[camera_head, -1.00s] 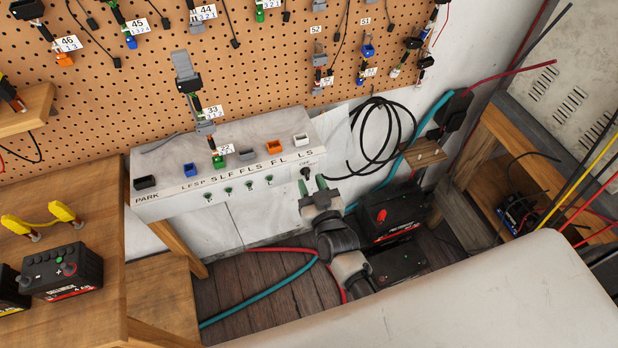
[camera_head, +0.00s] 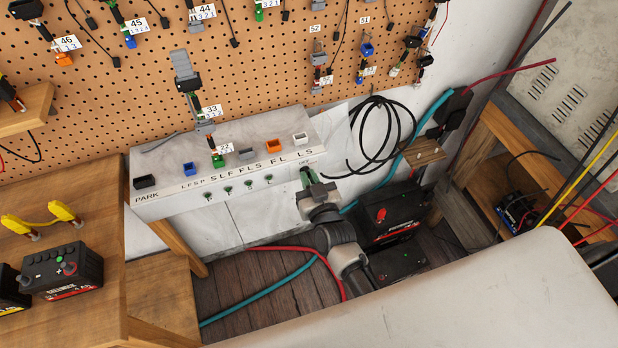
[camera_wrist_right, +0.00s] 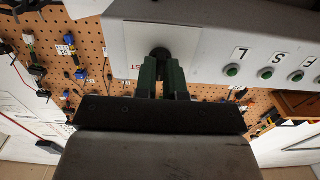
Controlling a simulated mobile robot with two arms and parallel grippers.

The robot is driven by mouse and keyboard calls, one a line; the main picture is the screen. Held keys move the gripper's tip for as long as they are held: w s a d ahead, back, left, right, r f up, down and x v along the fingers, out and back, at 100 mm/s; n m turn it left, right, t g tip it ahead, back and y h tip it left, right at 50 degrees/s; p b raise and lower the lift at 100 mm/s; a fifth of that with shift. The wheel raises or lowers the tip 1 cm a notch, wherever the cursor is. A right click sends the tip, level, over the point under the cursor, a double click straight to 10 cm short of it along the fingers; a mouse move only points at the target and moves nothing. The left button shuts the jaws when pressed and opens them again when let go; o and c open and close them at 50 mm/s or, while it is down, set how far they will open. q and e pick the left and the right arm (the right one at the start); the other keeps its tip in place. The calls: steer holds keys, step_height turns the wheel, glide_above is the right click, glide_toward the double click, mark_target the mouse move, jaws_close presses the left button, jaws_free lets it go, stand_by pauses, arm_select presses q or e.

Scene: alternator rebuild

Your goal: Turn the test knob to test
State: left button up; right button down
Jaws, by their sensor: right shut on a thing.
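The test knob is a small black knob on the right end of the white test bench's front panel. In the right wrist view the knob (camera_wrist_right: 160,54) shows between the green fingertips, with part of a red "TEST" label beside it. My right gripper (camera_head: 308,176) is shut on the knob, and it also shows in the right wrist view (camera_wrist_right: 162,72). In the head view the fingers hide most of the knob, and the label above it is only partly readable. Which way the knob points cannot be told. My left gripper is not in view.
The white bench (camera_head: 230,190) carries coloured sockets and a row of green buttons (camera_head: 228,190). A black battery (camera_head: 395,222) with a red terminal stands right of my right arm. A coiled black cable (camera_head: 385,130) hangs behind. Red and teal hoses lie on the floor.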

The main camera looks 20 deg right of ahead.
steer(key=shift+m, duration=0.3)
steer(key=m, duration=1.1)
steer(key=shift+d+f+b, duration=0.1)
steer(key=shift+d+b, duration=0.05)
steer(key=shift+b, duration=0.2)
steer(key=c, duration=1.2)
jaws_free()
steer(key=s, duration=0.5)
steer(key=s+b, duration=0.1)
steer(key=s, duration=0.5)
steer(key=shift+d, duration=0.2)
